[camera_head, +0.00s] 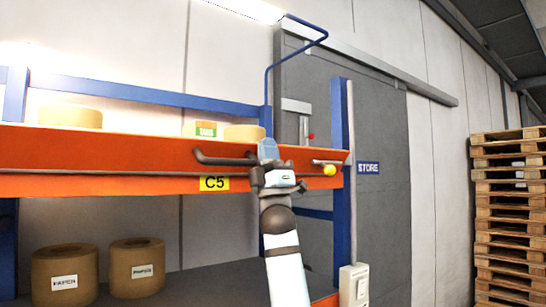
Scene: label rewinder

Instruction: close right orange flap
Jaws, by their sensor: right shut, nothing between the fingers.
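A long orange panel (95,156) runs across the rack from the left edge to the blue post. I cannot tell a separate right orange flap from the rack's orange beam here, or whether one is open. A dark grey bar handle (220,158) sits on the panel's right part, above a yellow C5 label (214,183). My right gripper (268,150) is shut and empty, in front of the panel just right of the handle. It hides part of the panel, and I cannot tell whether it touches it. My left gripper is out of view.
A yellow knob (329,170) and a blue post (341,145) stand right of my gripper. Tan rolls (136,267) sit on the lower shelf, others on top. A grey sliding door (382,190) is behind, with stacked pallets (509,215) at the far right.

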